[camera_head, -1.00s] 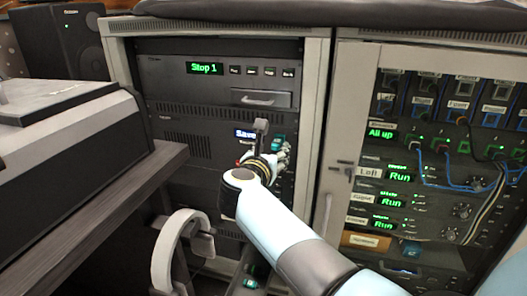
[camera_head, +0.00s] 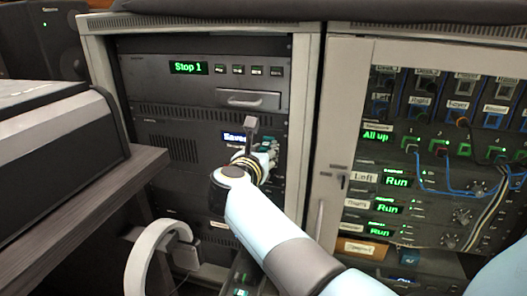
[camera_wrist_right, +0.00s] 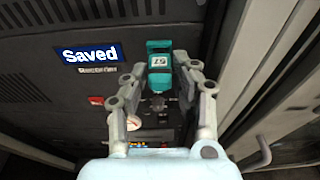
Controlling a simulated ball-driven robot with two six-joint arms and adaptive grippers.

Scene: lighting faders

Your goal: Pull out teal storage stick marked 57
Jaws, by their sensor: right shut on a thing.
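The teal storage stick (camera_wrist_right: 159,80) shows in the wrist view, with a white label whose marking appears turned and looks like 57. It is at the dark rack panel beside the blue "Saved" display (camera_wrist_right: 90,54). My right gripper (camera_head: 266,155) is at the panel, its fingers on both sides of the stick, shut on it. In the head view the fingers and wrist hide most of the stick. I cannot tell how far it sits in its socket. My left gripper is not in view.
A cabinet with cables and "Run" displays (camera_head: 397,182) stands to the right. A dark desk (camera_head: 90,205) is at the left.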

